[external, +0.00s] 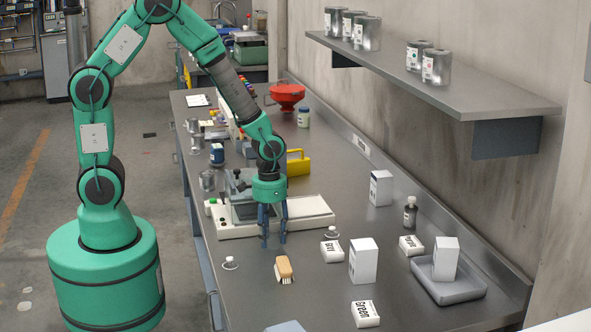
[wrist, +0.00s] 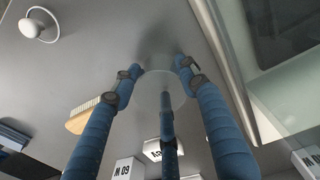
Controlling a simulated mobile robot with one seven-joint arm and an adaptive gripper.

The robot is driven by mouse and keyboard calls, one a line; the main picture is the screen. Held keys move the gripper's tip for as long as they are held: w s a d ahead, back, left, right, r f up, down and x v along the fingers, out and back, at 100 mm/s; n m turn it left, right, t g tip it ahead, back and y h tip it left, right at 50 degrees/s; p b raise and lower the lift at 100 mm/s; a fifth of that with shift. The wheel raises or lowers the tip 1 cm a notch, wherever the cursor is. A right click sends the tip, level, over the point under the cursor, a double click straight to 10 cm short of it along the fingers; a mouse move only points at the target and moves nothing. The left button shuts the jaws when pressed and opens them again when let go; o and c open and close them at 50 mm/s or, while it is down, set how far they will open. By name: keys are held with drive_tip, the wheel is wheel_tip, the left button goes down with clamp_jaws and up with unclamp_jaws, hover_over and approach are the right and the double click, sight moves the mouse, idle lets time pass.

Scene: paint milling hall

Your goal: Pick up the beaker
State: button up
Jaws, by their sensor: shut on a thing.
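My gripper (external: 273,239) points down over the bench, in front of the grey-and-white bench device. In the wrist view its blue fingers (wrist: 160,72) close around a clear, see-through round vessel, which looks like the beaker (wrist: 158,62). The fingertips are against its sides. The beaker is hard to make out in the external view, where the fingers hide it. I cannot tell whether its base touches the bench.
A wooden brush (external: 284,268) lies close in front of my gripper. White cartons (external: 363,262), small labelled blocks (external: 332,252) and a grey tray (external: 447,290) stand to the right. A wall shelf (external: 440,80) with metal cans overhangs the bench's right side.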

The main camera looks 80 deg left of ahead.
drive_tip(key=shift+r+p, duration=0.35)
drive_tip(key=shift+r, duration=0.45)
wheel_tip(320, 180, up, 2)
drive_tip(key=shift+r+p, duration=0.2)
drive_tip(key=shift+p, duration=0.2)
drive_tip(key=s, duration=0.5)
drive_tip(key=s+p, duration=0.1)
drive_tip(key=s, duration=0.4)
drive_tip(key=s+r+p, duration=0.1)
drive_tip(key=s, duration=0.5)
drive_tip(key=shift+a, duration=0.15)
